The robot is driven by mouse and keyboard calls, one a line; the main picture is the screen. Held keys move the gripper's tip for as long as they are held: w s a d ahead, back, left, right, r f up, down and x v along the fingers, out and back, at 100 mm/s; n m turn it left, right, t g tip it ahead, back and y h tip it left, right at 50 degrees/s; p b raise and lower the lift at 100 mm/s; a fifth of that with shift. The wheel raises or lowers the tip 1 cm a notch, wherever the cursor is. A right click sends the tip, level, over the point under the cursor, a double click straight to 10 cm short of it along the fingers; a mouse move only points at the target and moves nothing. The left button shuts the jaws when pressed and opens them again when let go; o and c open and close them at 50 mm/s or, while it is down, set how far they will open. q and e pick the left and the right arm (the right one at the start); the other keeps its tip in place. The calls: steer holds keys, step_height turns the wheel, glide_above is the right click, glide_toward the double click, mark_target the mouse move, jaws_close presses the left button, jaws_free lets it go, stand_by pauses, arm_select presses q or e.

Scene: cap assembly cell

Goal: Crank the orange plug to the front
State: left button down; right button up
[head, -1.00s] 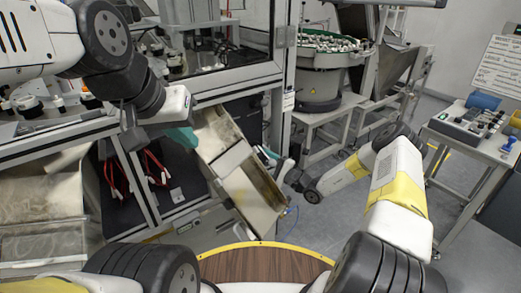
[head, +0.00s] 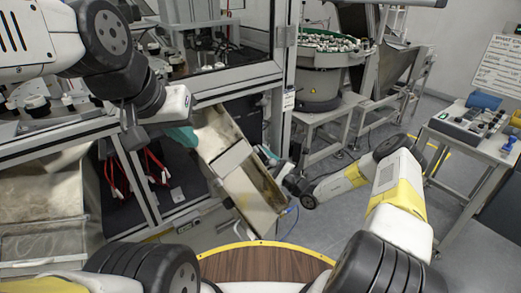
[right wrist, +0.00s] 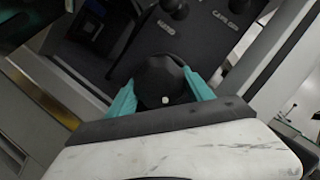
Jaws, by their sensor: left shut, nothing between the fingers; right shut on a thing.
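I cannot make out an orange plug in either view. In the right wrist view, my right gripper (right wrist: 162,95) has its teal fingers shut on a round black knob (right wrist: 160,76) with a small white dot, in front of a dark panel (right wrist: 205,40). In the head view, the right gripper (head: 267,153) shows only as a bit of teal beside the cabinet post, and the knob is hidden.
A green-rimmed bowl feeder (head: 325,75) stands behind the right arm. A control box (head: 468,125) sits on a side table at right. Red cables (head: 155,168) hang inside the lower cabinet. A round wooden top (head: 262,265) with a yellow rim is at the bottom.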

steer(key=o, duration=1.4)
steer(key=v, duration=0.8)
